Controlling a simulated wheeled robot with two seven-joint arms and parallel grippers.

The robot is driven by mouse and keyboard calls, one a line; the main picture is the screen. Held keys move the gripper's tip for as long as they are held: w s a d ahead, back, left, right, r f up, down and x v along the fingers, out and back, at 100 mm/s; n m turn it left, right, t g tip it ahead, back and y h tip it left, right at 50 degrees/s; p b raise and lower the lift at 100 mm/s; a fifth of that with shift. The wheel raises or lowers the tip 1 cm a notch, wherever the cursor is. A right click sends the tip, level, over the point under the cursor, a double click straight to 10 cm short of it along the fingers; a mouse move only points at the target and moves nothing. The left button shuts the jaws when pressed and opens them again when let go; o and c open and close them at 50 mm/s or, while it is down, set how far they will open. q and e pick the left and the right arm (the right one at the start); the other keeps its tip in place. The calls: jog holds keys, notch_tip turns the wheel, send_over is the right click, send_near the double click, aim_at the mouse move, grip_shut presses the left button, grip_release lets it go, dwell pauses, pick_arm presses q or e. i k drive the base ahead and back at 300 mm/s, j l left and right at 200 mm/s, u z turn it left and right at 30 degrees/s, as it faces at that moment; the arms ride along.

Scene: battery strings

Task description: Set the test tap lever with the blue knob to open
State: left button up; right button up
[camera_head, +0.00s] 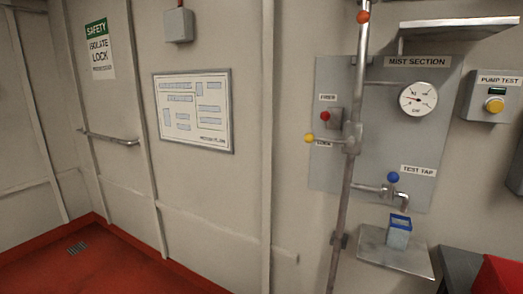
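The blue knob (393,177) sits on top of the test tap (396,194), at the lower part of the grey mist section panel on the right. The tap joins a vertical pipe, and its spout bends down at the right. The lever's exact angle is too small to tell. The test tap label (418,171) is up and right of the knob. A clear container with a blue rim (399,219) stands below the spout on a small metal shelf (378,252). Neither of my grippers is in view.
A yellow knob (309,138) and a red knob (325,116) stick out left of the vertical pipe (348,190). An orange knob (363,17) is higher up. A gauge (418,99) and a pump test box (490,97) are at the right. A red object (502,275) fills the lower right corner.

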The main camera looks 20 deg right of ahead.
aim_at(393, 178)
jog(key=z, duration=1.2)
